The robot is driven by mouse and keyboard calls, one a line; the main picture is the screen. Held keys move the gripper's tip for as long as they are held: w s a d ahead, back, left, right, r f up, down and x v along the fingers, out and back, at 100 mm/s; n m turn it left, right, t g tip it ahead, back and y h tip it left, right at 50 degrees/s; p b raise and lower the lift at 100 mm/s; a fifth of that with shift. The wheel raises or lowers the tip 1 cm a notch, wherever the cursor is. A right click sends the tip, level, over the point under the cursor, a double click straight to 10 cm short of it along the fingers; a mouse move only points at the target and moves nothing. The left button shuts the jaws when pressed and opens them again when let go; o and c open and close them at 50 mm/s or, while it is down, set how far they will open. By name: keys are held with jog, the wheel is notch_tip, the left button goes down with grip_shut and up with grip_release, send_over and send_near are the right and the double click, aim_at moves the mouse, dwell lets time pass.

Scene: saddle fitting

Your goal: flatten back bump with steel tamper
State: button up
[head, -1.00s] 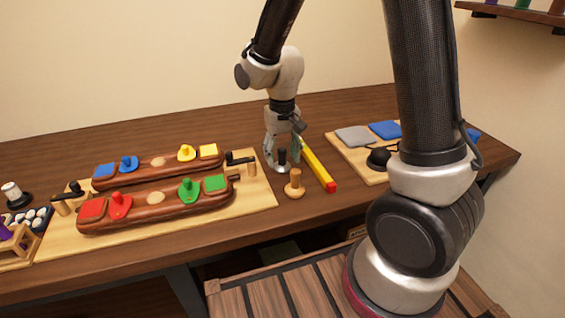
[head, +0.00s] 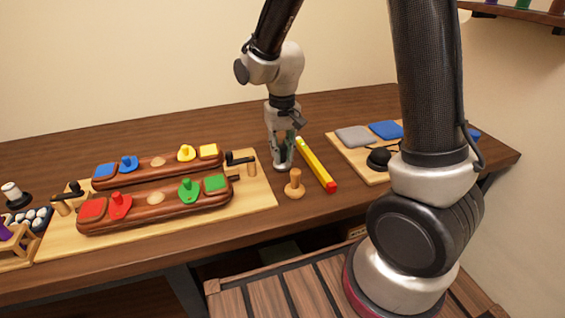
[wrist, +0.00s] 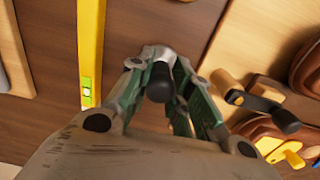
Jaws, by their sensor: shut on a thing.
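The steel tamper has a black handle (wrist: 159,82) and a grey metal base (head: 283,168). My gripper (head: 283,150) is shut on its handle, right of the board. The base is at or just above the table; I cannot tell which. In the wrist view the green-padded fingers (wrist: 165,92) sit on both sides of the handle. The back bump (head: 158,162) is a pale oval mound on the back brown bar (head: 135,174), between a blue and a yellow piece. My gripper is well right of it.
A wooden tamper (head: 294,187) stands in front of my gripper. A yellow level (head: 316,165) lies to its right. The front bar (head: 150,207) has its own pale bump. Black-handled clamps (head: 240,159) stand at the bar ends. A board with pads (head: 353,137) lies farther right.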

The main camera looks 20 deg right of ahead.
aim_at(282, 145)
jog(key=shift+r, duration=2)
jog(key=o, duration=1)
notch_tip(282, 145, up, 12)
jog(key=shift+s+d+r+t, duration=0.55)
jog(key=shift+s+d+t, duration=0.2)
jog(key=shift+s+d, duration=2.1)
jog(key=shift+s+d+r+t, duration=0.65)
jog(key=shift+s+d, duration=1.45)
jog(key=shift+s, duration=1.4)
jog(key=shift+s+d+r+t, duration=0.5)
jog(key=shift+s+d+t, duration=0.3)
jog(key=shift+s+d, duration=2.05)
